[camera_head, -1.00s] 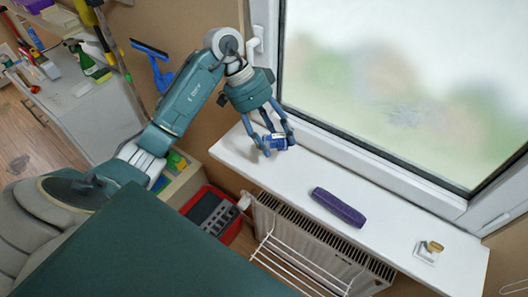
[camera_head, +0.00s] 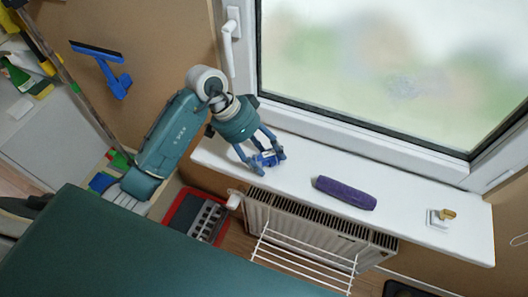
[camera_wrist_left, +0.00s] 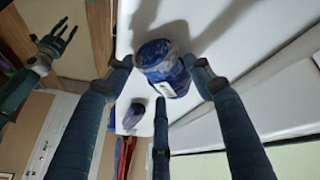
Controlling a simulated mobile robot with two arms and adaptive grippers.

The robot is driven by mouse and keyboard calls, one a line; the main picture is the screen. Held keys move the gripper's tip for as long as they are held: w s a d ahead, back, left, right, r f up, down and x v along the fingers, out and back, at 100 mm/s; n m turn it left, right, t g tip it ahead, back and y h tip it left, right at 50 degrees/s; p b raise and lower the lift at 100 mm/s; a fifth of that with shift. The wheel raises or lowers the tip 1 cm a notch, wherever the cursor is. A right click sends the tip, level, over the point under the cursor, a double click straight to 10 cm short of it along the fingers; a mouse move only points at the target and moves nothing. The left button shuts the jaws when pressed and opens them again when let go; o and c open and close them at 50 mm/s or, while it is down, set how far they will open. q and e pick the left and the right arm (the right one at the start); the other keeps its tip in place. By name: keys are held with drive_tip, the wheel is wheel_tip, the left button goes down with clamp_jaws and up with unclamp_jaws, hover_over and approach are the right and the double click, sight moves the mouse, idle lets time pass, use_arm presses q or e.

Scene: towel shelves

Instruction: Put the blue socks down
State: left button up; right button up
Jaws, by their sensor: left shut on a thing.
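The blue socks (camera_head: 268,158) are a small blue bundle with a pale label, at the left part of the white windowsill (camera_head: 410,203). My left gripper (camera_head: 264,164) has its fingers closed around them; I cannot tell whether they touch the sill. In the left wrist view the bundle (camera_wrist_left: 160,68) sits between the three fingers, with the white sill behind it. My right gripper (camera_wrist_left: 54,42) shows at the upper left of the left wrist view, fingers spread and empty. It is not in the head view.
A purple roll (camera_head: 345,192) lies on the sill to the right of my left gripper. A small white item with a gold top (camera_head: 441,217) stands farther right. The window handle (camera_head: 229,45) is above. Below are a radiator (camera_head: 310,221), a wire rack (camera_head: 300,264) and a red crate (camera_head: 176,214).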

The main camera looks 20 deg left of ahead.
use_arm(q)
drive_tip(key=o, duration=1)
drive_tip(key=shift+s+d, duration=0.2)
drive_tip(key=shift+d, duration=0.05)
drive_tip(key=shift+o, duration=0.8)
drive_tip(key=shift+d, duration=0.3)
drive_tip(key=shift+a, duration=0.15)
drive_tip(key=shift+a+r, duration=0.2)
drive_tip(key=w+b+v, duration=0.1)
drive_tip(key=b+v, duration=0.2)
drive_tip(key=v, duration=0.8)
drive_tip(key=shift+s+r, duration=0.3)
drive_tip(key=shift+s, duration=0.2)
use_arm(e)
drive_tip(key=d+f, duration=0.2)
drive_tip(key=f, duration=0.1)
drive_tip(key=shift+w, duration=0.15)
use_arm(q)
drive_tip(key=shift+d, duration=0.1)
